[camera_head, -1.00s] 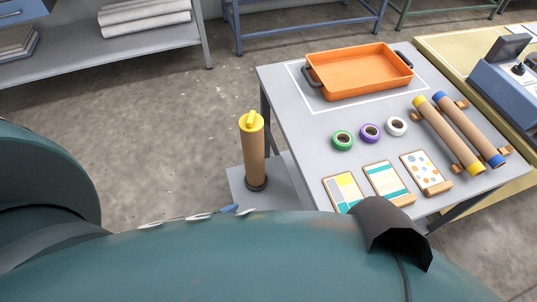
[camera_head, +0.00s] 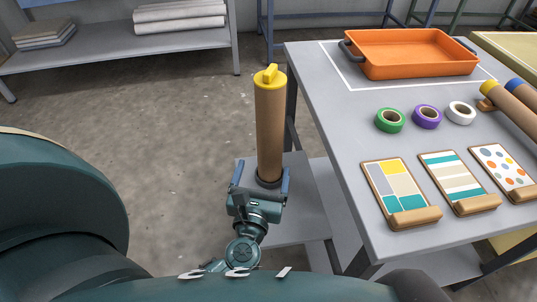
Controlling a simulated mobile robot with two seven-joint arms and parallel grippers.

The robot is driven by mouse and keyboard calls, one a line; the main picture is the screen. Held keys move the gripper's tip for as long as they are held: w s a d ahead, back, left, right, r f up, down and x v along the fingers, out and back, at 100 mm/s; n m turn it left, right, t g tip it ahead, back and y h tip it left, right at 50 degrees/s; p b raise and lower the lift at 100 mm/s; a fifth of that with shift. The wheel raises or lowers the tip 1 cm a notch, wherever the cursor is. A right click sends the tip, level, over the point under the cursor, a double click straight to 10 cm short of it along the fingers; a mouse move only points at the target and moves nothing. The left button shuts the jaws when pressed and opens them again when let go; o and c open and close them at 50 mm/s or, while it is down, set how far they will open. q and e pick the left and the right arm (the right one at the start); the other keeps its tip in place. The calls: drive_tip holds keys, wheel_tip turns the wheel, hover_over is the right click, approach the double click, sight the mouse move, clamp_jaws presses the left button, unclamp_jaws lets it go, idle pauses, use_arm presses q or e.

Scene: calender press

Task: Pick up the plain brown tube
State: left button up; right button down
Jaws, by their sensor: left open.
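A plain brown tube (camera_head: 270,130) with a yellow cap (camera_head: 270,75) on top stands upright in a dark ring on a low grey platform (camera_head: 300,215), left of the table. My left gripper (camera_head: 261,168) is open, fingers pointing away from me. In the picture its two fingers lie to the left and right of the tube's lower end. I cannot tell whether the tube is fully between them or still beyond the tips. No contact shows. My right gripper is out of view.
The grey table (camera_head: 335,150) carries an orange tray (camera_head: 410,55), tape rolls, pattern cards and, at the right edge, brown tubes with yellow and blue ends (camera_head: 512,105). A shelf (camera_head: 110,52) with white rolls stands at the back left. The floor left of the tube is clear.

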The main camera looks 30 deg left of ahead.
sight(271, 135)
use_arm(q)
drive_tip(key=shift+n, duration=0.3)
drive_tip(key=x, duration=1.3)
drive_tip(key=shift+a+f, duration=0.2)
drive_tip(key=shift+f, duration=0.1)
drive_tip(key=shift+c, duration=0.4)
drive_tip(key=c, duration=1.1)
